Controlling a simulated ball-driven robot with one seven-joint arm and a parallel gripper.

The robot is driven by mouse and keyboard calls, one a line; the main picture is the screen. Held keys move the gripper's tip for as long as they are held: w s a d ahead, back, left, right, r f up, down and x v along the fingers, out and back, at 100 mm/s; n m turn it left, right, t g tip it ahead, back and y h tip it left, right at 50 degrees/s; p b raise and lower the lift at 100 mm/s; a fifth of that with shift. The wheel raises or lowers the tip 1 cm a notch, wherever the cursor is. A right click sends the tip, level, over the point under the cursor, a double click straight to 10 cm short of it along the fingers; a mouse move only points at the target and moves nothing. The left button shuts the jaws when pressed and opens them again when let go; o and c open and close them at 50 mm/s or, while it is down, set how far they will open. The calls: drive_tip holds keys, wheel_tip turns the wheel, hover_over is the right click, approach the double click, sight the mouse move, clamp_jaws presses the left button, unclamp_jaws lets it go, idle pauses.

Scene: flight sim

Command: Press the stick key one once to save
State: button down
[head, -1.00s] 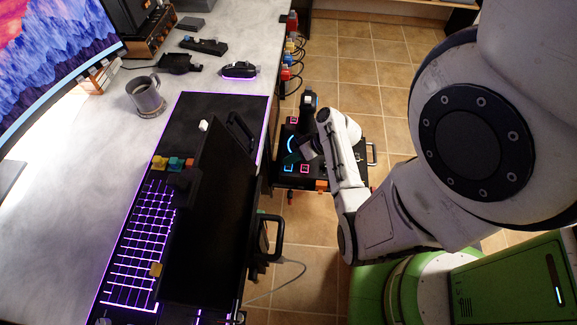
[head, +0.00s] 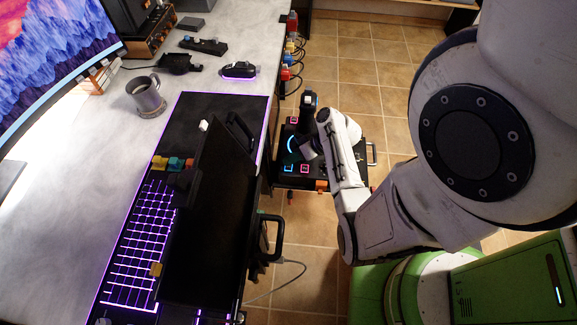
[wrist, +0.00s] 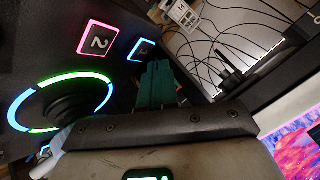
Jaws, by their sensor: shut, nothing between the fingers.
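The stick panel (head: 322,178) is a dark box at the desk's right side, with a black stick (head: 309,102) and a lit ring (head: 291,145). In the wrist view, a blue-lit key (wrist: 141,50) sits beside a pink-lit key marked 2 (wrist: 98,39). The blue key's mark is only partly readable; it appears to be key one. My gripper (wrist: 158,70) is shut and empty, its teal fingers just beside the blue key and partly overlapping it in view. I cannot tell whether they touch it. In the head view my wrist hides part of the panel.
The desk (head: 70,200) holds a lit keyboard (head: 135,235), a mug (head: 146,97) and a large dark panel (head: 210,220) near its right edge. Cables (wrist: 225,40) lie beyond the keys in the wrist view. Tiled floor (head: 345,60) is open behind the stick panel.

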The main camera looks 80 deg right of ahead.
sight(292, 168)
drive_tip(key=shift+f, duration=0.1)
drive_tip(key=shift+f+b, duration=0.3)
drive_tip(key=shift+f+b, duration=0.4)
drive_tip(key=shift+f, duration=0.05)
idle(0.8)
drive_tip(key=shift+r, duration=0.15)
drive_tip(key=shift+r+p, duration=0.75)
drive_tip(key=shift+p, duration=0.1)
wheel_tip(292, 168, up, 5)
drive_tip(key=p, duration=0.4)
drive_tip(key=shift+p, duration=0.3)
drive_tip(key=shift+s, duration=0.1)
idle(0.7)
